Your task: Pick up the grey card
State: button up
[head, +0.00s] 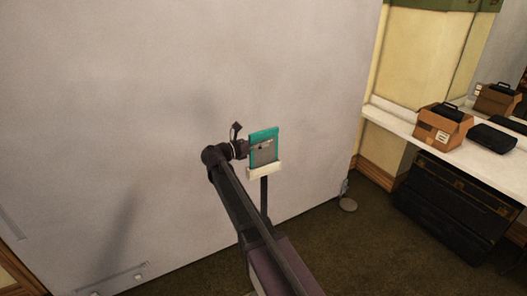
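A grey card (266,156) shows in the head view near the middle, upright, with a teal band (264,134) along its top and sides. I cannot tell whether the teal is its border or a separate piece behind it. Its lower edge meets a cream block (264,171) on a thin dark post. My gripper (249,147) is at the card's left side, and a small dark part of it overlaps the card's face. Whether the fingers touch the card, and how far apart they are, is too small to tell.
A large pale wall panel (130,110) stands behind the card. At the right, a white counter (395,121) holds a cardboard box (440,131) and a black case (491,138). A dark chest (440,205) stands below it. Dark carpet (345,240) lies open at the lower right.

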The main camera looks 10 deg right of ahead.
grip_shut()
jog(key=shift+r, duration=0.15)
notch_tip(320, 180, up, 3)
jog(key=p, duration=0.3)
jog(key=shift+f, duration=0.2)
jog(key=s+d+r+p, duration=0.1)
jog(key=s+r+p, duration=0.1)
jog(key=s, duration=1.4)
jog(key=shift+d, duration=0.35)
